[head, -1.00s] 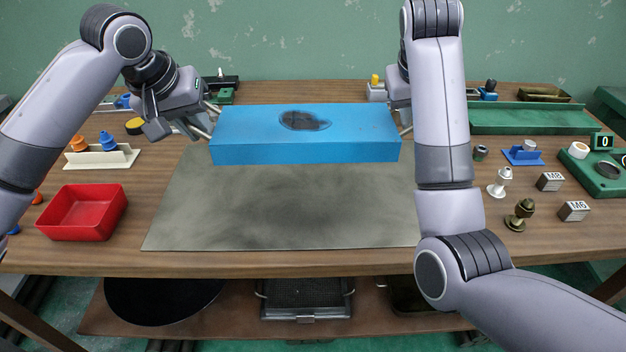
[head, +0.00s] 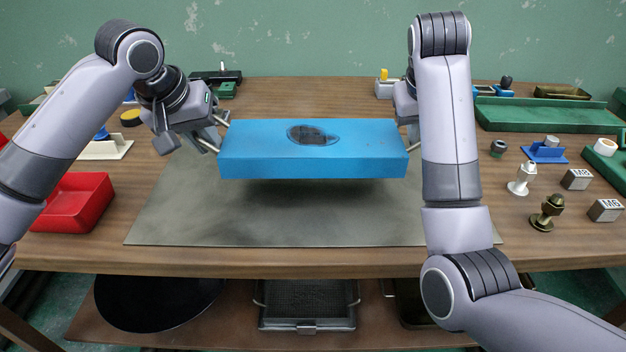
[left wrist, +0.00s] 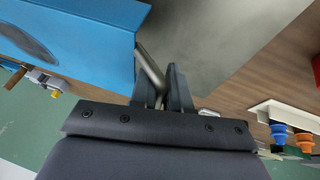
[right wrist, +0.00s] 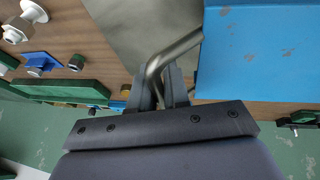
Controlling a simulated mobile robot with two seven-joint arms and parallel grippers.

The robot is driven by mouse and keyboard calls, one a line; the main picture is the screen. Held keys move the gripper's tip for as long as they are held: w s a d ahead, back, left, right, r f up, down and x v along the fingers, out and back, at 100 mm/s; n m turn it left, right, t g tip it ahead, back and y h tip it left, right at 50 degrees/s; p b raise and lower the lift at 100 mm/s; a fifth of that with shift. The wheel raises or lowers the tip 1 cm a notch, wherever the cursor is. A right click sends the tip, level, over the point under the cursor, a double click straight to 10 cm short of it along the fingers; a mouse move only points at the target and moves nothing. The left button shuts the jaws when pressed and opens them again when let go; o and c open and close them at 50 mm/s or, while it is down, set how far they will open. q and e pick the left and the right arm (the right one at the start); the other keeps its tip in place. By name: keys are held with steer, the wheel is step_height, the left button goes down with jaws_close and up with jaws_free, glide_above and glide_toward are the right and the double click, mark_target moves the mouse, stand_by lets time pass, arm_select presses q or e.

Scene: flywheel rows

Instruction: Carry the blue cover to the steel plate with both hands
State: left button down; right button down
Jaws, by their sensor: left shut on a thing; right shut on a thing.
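The blue cover (head: 312,165) is a long box with a dark oval patch on top, held level above the steel plate (head: 200,225), with a shadow beneath it. My left gripper (head: 217,132) is shut on the handle at the cover's left end; that metal bar shows in the left wrist view (left wrist: 150,68). My right gripper (right wrist: 165,85) is shut on the bent metal handle (right wrist: 178,50) at the right end. In the head view my right arm partly hides the right gripper. The steel plate is dull grey and lies flat on the bench.
A red bin (head: 75,203) stands left of the plate. To the right are a white fitting (head: 522,178), a brass fitting (head: 547,212), marked blocks (head: 577,179) and a blue holder (head: 543,153). A green tray (head: 545,116) lies at the back right. The plate's surface is bare.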

arm_select(q)
steer(key=shift+a+f, duration=0.15)
arm_select(e)
steer(key=shift+d+f, duration=0.1)
steer(key=shift+d, duration=0.05)
